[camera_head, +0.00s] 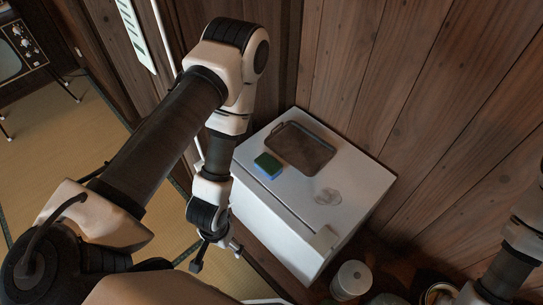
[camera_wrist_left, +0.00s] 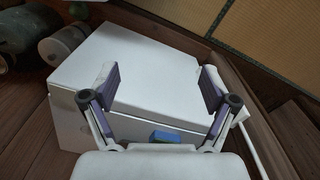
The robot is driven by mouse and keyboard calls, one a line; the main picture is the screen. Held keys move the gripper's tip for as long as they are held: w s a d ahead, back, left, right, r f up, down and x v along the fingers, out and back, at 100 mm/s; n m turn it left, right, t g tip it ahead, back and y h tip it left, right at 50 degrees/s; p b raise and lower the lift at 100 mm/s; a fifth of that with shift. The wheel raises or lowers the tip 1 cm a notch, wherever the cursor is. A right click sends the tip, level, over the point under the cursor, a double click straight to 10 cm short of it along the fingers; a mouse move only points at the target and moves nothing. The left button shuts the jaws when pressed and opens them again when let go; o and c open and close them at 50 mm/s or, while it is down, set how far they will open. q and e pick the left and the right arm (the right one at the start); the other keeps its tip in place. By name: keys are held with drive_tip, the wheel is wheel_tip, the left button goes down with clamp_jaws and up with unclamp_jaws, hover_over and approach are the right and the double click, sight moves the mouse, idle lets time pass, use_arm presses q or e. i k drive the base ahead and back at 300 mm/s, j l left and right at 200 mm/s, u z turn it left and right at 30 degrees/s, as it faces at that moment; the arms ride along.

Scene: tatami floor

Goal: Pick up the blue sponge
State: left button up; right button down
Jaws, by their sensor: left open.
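The blue sponge (camera_head: 268,165), with a green upper face, lies on top of a white cabinet (camera_head: 287,210), close to its left edge. My left gripper (camera_head: 217,256) hangs beside the cabinet's left side, below and apart from the sponge. In the left wrist view my left gripper (camera_wrist_left: 158,76) is open with nothing between its fingers. A blue block, which looks like the sponge (camera_wrist_left: 165,137), shows low in that view, partly hidden by the gripper body. My right arm shows at the right edge, but its gripper is out of frame.
A dark tray (camera_head: 300,148) lies just right of the sponge. A wooden wall (camera_head: 430,110) closes off the back. A white canister (camera_head: 351,280) stands below the cabinet at the right.

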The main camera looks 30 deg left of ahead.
sight(265, 164)
drive_tip(key=z, duration=0.25)
drive_tip(key=j+z, duration=0.45)
drive_tip(key=k+j+z, duration=0.15)
drive_tip(key=z, duration=0.25)
drive_tip(key=k+j+z, duration=0.2)
drive_tip(key=j+z, duration=0.25)
drive_tip(key=k+j, duration=0.35)
drive_tip(key=k+j+z, duration=0.15)
drive_tip(key=k+j, duration=0.2)
drive_tip(key=j, duration=0.2)
